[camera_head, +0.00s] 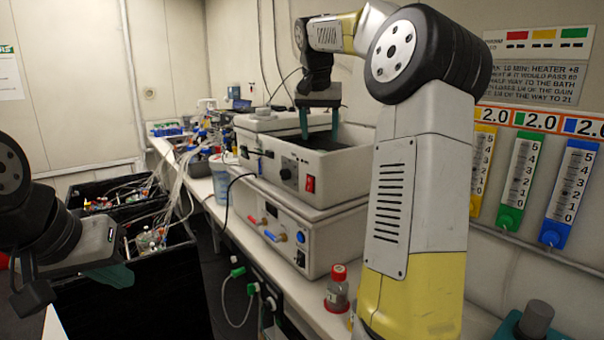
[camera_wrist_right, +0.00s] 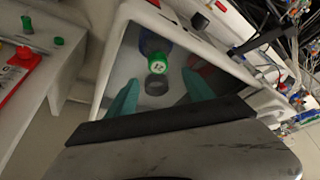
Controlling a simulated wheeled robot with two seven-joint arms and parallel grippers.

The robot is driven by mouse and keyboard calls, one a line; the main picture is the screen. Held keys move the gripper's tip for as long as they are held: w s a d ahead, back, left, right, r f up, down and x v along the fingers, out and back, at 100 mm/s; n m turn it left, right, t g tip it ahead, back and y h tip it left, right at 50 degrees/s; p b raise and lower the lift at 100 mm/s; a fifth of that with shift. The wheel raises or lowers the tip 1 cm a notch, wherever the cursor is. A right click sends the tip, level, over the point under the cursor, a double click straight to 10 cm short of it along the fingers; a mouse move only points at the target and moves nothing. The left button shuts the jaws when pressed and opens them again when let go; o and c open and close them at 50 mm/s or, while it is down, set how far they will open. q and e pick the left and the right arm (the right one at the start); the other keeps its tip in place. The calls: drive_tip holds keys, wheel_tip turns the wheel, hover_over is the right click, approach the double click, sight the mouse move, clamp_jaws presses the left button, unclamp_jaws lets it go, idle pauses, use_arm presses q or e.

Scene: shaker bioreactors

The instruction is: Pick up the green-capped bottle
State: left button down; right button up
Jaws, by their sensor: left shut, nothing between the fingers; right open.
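The green-capped bottle (camera_wrist_right: 158,62) shows in the right wrist view inside the open bath of a white box-shaped machine (camera_head: 345,172). Its cap is seen from above, and most of its body is hidden. In the head view the bottle is hidden by the machine's walls. My right gripper (camera_head: 320,121) is over the bath, fingers pointing down. In the right wrist view its teal fingers (camera_wrist_right: 161,92) are open and apart, with the cap beyond them and between their lines; I see no contact. My left gripper (camera_head: 122,276) is shut and empty at the lower left.
A blue item (camera_wrist_right: 152,42) and a reddish item (camera_wrist_right: 203,72) are near the bottle in the bath. A red-capped bottle (camera_head: 337,290) stands on the bench before the lower machine (camera_head: 300,235). Black crates (camera_head: 150,295) with tubing are at the left.

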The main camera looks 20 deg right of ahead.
sight(321, 151)
drive_tip(key=x, duration=0.7)
drive_tip(key=shift+s+f, duration=0.15)
drive_tip(key=shift+s, duration=0.1)
drive_tip(key=shift+c, duration=0.4)
clamp_jaws()
drive_tip(key=shift+s+f, duration=0.1)
drive_tip(key=shift+f, duration=0.05)
idle(0.6)
